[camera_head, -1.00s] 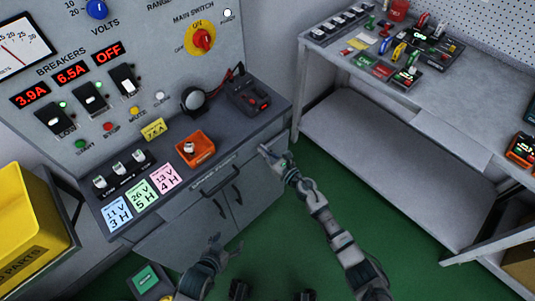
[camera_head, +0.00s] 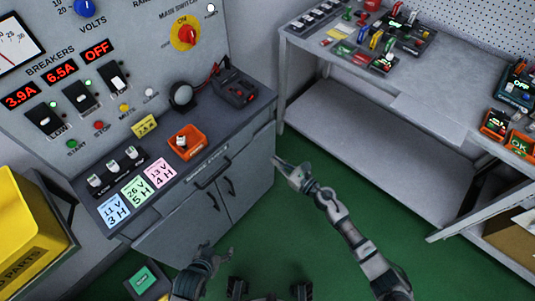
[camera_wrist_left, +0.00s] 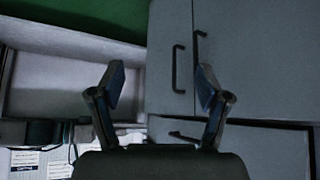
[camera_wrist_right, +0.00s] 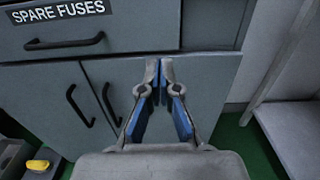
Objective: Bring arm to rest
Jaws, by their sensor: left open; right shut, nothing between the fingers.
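My left gripper (camera_head: 215,250) is low in front of the grey cabinet in the head view. In the left wrist view its two fingers (camera_wrist_left: 160,88) stand apart with nothing between them, facing the cabinet doors. My right gripper (camera_head: 281,166) is right of the cabinet in the head view, on an extended arm over the green floor. In the right wrist view its fingertips (camera_wrist_right: 160,78) are together and hold nothing. The cabinet doors (camera_wrist_right: 150,95) lie beyond them.
The grey cabinet (camera_head: 252,165) bears an orange bin (camera_head: 187,142), colored note cards and a breaker panel. A yellow parts bin (camera_head: 25,230) stands at left. A grey workbench (camera_head: 385,90) with a lower shelf is at right. Green floor (camera_head: 300,235) is open between.

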